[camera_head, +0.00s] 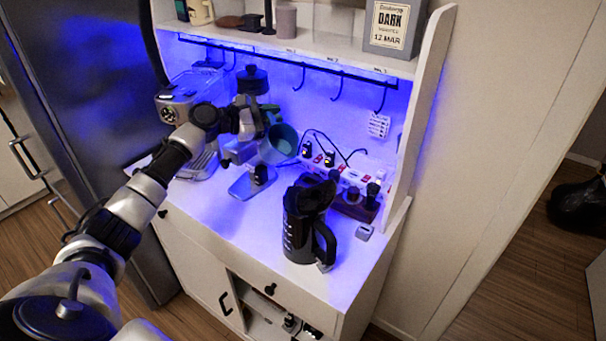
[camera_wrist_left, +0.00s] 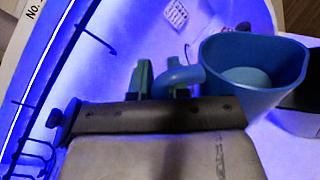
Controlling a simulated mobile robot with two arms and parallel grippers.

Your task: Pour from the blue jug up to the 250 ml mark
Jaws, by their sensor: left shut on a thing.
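The blue jug (camera_head: 279,145) is above the counter near the espresso machine; it looks tilted, its mouth partly towards me. My left gripper (camera_head: 264,128) is shut on its handle. In the left wrist view the fingers (camera_wrist_left: 165,80) are either side of the jug's handle, and the blue jug (camera_wrist_left: 255,85) shows its open top. A paler round area is inside; I cannot tell whether it is liquid or the bottom. A dark jug with white marks (camera_head: 298,232) stands upright on the counter, right of the blue jug and apart from it. Its level is not readable.
The espresso machine (camera_head: 180,108) is at the back left. A grey flat device (camera_head: 246,184) with a small dark item lies below the blue jug. A power strip (camera_head: 345,176) with plugs and cables runs along the back right. Hooks hang under the shelf (camera_head: 330,55). The front left counter is clear.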

